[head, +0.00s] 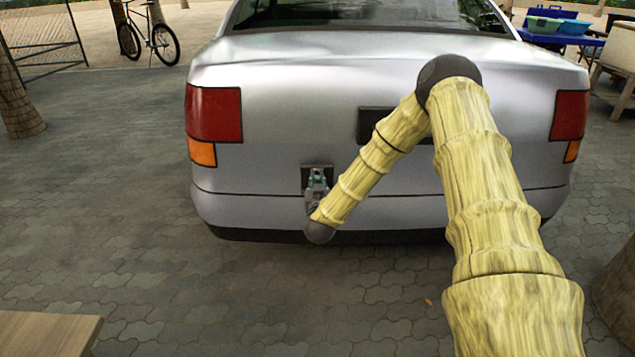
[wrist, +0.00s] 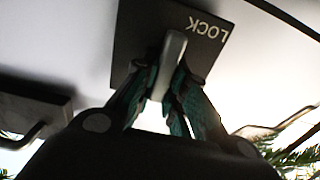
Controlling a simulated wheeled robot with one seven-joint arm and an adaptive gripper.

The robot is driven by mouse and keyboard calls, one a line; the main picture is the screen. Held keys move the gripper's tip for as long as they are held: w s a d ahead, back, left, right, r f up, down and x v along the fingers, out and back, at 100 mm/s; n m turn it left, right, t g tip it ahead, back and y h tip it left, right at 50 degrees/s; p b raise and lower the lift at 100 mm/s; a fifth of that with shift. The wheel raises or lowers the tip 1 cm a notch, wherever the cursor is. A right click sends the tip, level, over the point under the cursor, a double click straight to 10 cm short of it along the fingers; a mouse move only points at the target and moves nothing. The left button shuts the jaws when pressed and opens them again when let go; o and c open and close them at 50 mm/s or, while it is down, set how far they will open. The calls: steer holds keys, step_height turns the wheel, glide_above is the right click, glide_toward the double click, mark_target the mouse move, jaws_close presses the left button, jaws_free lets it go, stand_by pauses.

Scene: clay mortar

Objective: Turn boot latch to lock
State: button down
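The silver car's boot (head: 290,100) fills the middle of the head view, and it is closed. A dark latch plate (head: 307,172) sits low on its left part. In the wrist view the plate (wrist: 135,40) bears the word LOCK, which reads upside down and tilted. The boot latch (wrist: 174,50) is a pale grey lever standing out from this plate, tilted slightly in the picture. My gripper (wrist: 167,80) has its two green-and-dark fingers closed against both sides of the lever. In the head view my gripper (head: 318,181) is at the plate, and the lever cannot be made out.
A dark panel (head: 371,122) is on the boot's middle, partly behind my arm. The bumper (head: 260,212) runs below the plate. A wooden table corner (head: 45,330) is at lower left. Paving (head: 110,200) left of the car is clear. A bicycle (head: 150,35) stands far back.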

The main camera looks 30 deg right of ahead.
steer(key=shift+r+n+p, duration=0.1)
steer(key=shift+n+p, duration=0.2)
steer(key=shift+a+n+p, duration=0.15)
steer(key=shift+n+p, duration=0.25)
steer(key=shift+p, duration=0.1)
steer(key=shift+w+a+n+p, duration=0.1)
steer(key=shift+w+n+p, duration=0.05)
steer(key=shift+n+p, duration=0.85)
steer(key=shift+w+a+f+n+p, duration=0.15)
steer(key=shift+f+n+p, duration=0.25)
steer(key=shift+n, duration=2.05)
steer(key=shift+a+f+n+p, duration=0.25)
steer(key=shift+n+p, duration=0.25)
steer(key=shift+n, duration=1.9)
steer(key=shift+w+a+f+n+p, duration=0.1)
steer(key=shift+f+n+p, duration=0.3)
steer(key=shift+n, duration=2.05)
steer(key=c, duration=1.4)
jaws_free()
steer(key=shift+c, duration=0.2)
